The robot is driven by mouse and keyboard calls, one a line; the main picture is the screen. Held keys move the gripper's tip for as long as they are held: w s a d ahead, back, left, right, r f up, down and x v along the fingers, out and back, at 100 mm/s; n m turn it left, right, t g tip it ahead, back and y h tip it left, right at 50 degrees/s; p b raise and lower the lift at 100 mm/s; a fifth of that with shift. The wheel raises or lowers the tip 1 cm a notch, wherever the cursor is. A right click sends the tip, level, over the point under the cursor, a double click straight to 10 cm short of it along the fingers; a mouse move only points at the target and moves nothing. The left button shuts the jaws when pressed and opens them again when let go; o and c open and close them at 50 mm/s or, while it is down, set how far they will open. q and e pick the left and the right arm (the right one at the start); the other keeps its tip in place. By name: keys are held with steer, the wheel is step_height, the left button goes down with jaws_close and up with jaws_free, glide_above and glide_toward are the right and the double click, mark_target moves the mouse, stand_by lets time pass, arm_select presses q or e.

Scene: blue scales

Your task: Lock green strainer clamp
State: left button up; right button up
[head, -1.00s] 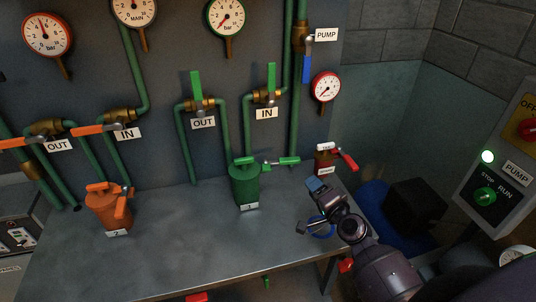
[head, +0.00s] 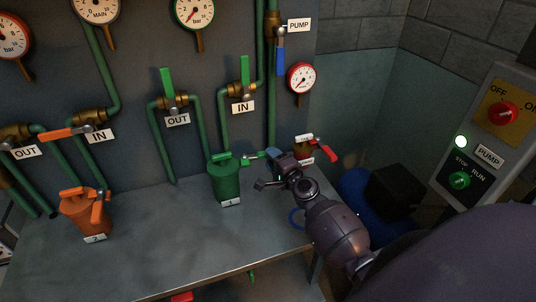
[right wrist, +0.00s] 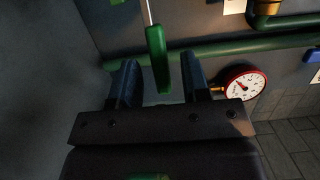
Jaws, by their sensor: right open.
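The green strainer (head: 225,183) stands upright on the grey bench, with a label at its base. Its clamp (head: 251,157) sticks out to the right of the lid on a thin metal rod. The green grip end is mostly hidden by my gripper in the head view. My right gripper (head: 268,168) is at the outer end of the clamp, right of the strainer. In the right wrist view, the green clamp handle (right wrist: 159,60) lies between the two open blue fingers, with visible gaps on both sides. My left gripper is not in view.
An orange strainer (head: 84,215) stands to the left on the bench (head: 160,245). Green pipes with OUT and IN valves rise behind the strainer. The bench between the strainers is clear.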

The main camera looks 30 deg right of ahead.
steer(key=shift+w, duration=1.35)
jaws_close()
